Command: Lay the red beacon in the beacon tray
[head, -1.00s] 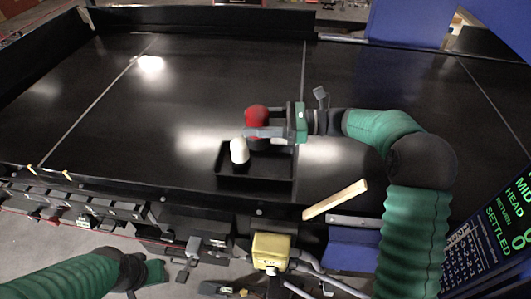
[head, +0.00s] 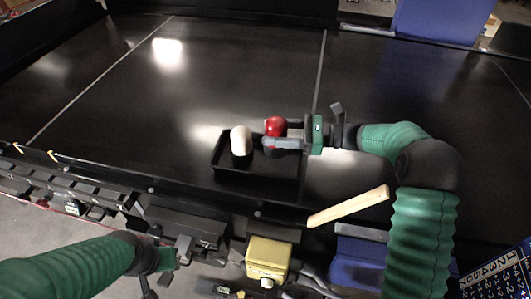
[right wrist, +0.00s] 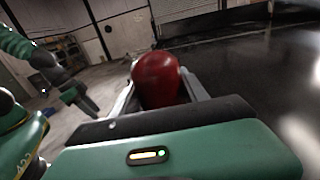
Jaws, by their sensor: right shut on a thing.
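The red beacon (head: 275,125) is held in my right gripper (head: 281,141), over the right part of the black beacon tray (head: 229,178). In the right wrist view the red beacon (right wrist: 158,78) sits between the two fingers, which are shut on it. I cannot tell whether its base touches the tray floor. A white beacon (head: 241,140) stands in the left part of the tray. My left gripper (head: 166,260) hangs at the lower left, in front of the conveyor and away from the tray; its fingers are not clear.
A pale wooden bar (head: 348,206) lies at the conveyor's front edge, right of the tray. A yellow box (head: 268,257) is mounted below that edge. The black conveyor surface (head: 130,105) is clear left of and behind the tray.

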